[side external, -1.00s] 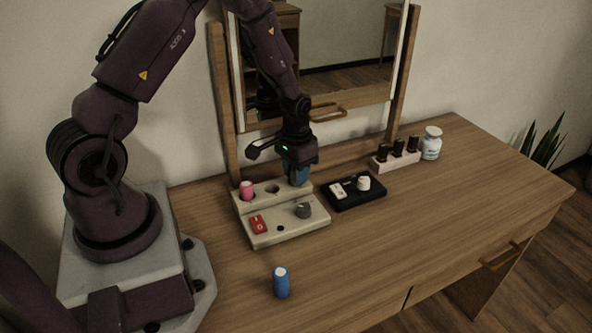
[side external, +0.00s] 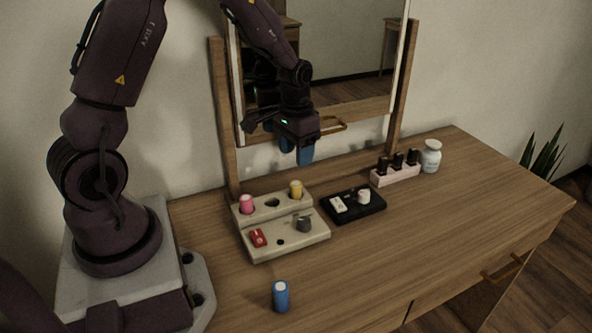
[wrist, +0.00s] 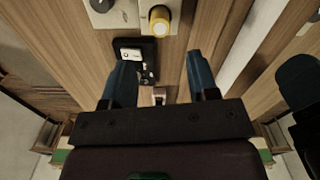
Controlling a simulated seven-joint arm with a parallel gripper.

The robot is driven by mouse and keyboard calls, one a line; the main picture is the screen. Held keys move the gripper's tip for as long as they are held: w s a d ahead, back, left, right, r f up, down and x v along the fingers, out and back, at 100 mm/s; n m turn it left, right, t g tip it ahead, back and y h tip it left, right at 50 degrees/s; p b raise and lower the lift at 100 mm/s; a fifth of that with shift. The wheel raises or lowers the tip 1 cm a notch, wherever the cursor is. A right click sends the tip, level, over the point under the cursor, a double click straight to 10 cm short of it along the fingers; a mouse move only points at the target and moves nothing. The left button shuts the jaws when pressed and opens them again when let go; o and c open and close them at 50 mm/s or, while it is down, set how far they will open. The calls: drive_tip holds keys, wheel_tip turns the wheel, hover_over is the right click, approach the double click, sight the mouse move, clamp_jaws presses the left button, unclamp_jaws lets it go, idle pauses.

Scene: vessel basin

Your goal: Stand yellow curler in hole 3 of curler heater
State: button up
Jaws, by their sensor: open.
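The yellow curler (side external: 296,189) stands upright in the right-hand hole of the back row of the curler heater (side external: 262,240). It also shows at the top of the wrist view (wrist: 159,19). A pink curler (side external: 246,203) stands in the left-hand hole, and the middle hole (side external: 272,203) is empty. My gripper (side external: 297,158) is open and empty, raised above and behind the heater, apart from the yellow curler. Its two blue fingers (wrist: 157,75) are spread in the wrist view. Hole numbers cannot be read.
The heater's front has a red switch (side external: 258,237) and a dark knob (side external: 304,223). A blue curler (side external: 281,296) stands in front. A black tray (side external: 352,206), a pink bottle rack (side external: 395,176) and a white jar (side external: 430,157) stand to the right. The mirror (side external: 325,60) rises behind.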

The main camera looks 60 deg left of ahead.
drive_tip(key=s+d+r+t, duration=0.1)
drive_tip(key=s+d+r, duration=0.15)
drive_tip(key=r, duration=0.25)
drive_tip(key=s+d+r+m+t, duration=0.1)
drive_tip(key=d+r, duration=0.2)
drive_tip(key=r, duration=0.3)
drive_tip(key=s+d+r+t, duration=0.1)
drive_tip(key=s+d+r, duration=0.1)
drive_tip(key=r, duration=0.3)
drive_tip(key=s+d+r+t, duration=0.1)
drive_tip(key=s+d+r, duration=0.1)
drive_tip(key=s, duration=0.3)
drive_tip(key=s+d+r+m+t, duration=0.1)
drive_tip(key=s+d+r, duration=0.1)
drive_tip(key=s+d, duration=0.2)
drive_tip(key=shift+s+r+t, duration=0.25)
drive_tip(key=shift+s+t, duration=0.05)
drive_tip(key=shift+s, duration=0.4)
drive_tip(key=shift+o, duration=0.3)
